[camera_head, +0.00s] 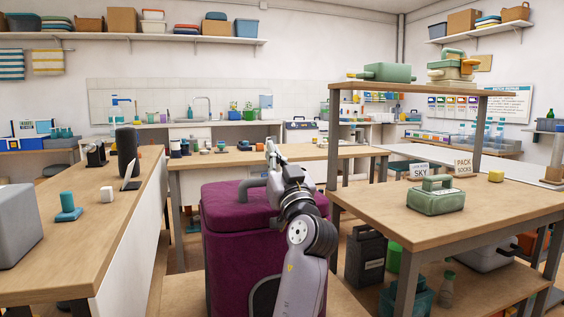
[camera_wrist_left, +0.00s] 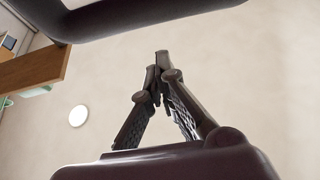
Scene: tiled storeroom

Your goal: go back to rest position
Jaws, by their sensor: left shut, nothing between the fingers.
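My left arm reaches up in the middle of the head view, in front of a purple lidded case (camera_head: 226,240) with a grey handle (camera_head: 253,186). My left gripper (camera_head: 270,147) points up and away, and appears just above and to the right of that handle. In the left wrist view its two fingers meet at the tips (camera_wrist_left: 158,62), with nothing between them. The right gripper is not in view.
A wooden table (camera_head: 455,207) with a green toolbox (camera_head: 436,196) stands at the right under a raised shelf (camera_head: 420,88). A long counter (camera_head: 100,215) runs along the left. A dark curved bar (camera_wrist_left: 130,14) crosses the top of the wrist view.

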